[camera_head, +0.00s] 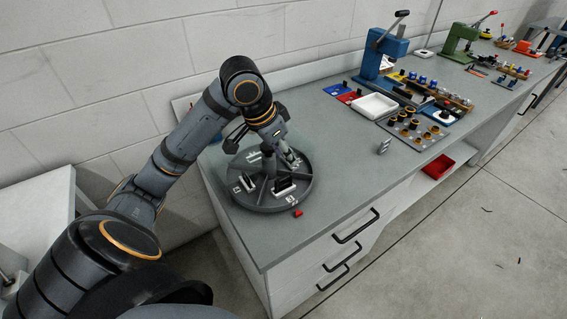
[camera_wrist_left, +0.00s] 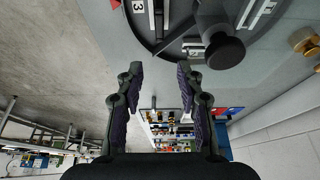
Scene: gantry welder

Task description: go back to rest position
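My left arm comes in from the left, and my left gripper (camera_head: 279,158) is over the round dark grey turntable (camera_head: 262,206) at the near left end of the bench. In the left wrist view the two fingers of my left gripper (camera_wrist_left: 160,84) stand well apart with nothing between them. The turntable (camera_wrist_left: 172,40) shows upside down past the fingertips, with a dark round knob (camera_wrist_left: 224,53) and numbered slots. I cannot tell from these views whether the fingers touch any part of it. My right gripper is not in view.
The grey bench (camera_head: 330,165) is clear right of the turntable, except for a small red piece (camera_head: 298,213) and a small metal part (camera_head: 384,146). Farther along stand a blue press (camera_head: 374,55), a white tray (camera_head: 374,106) and a green press (camera_head: 459,42). A wall (camera_head: 150,80) runs behind.

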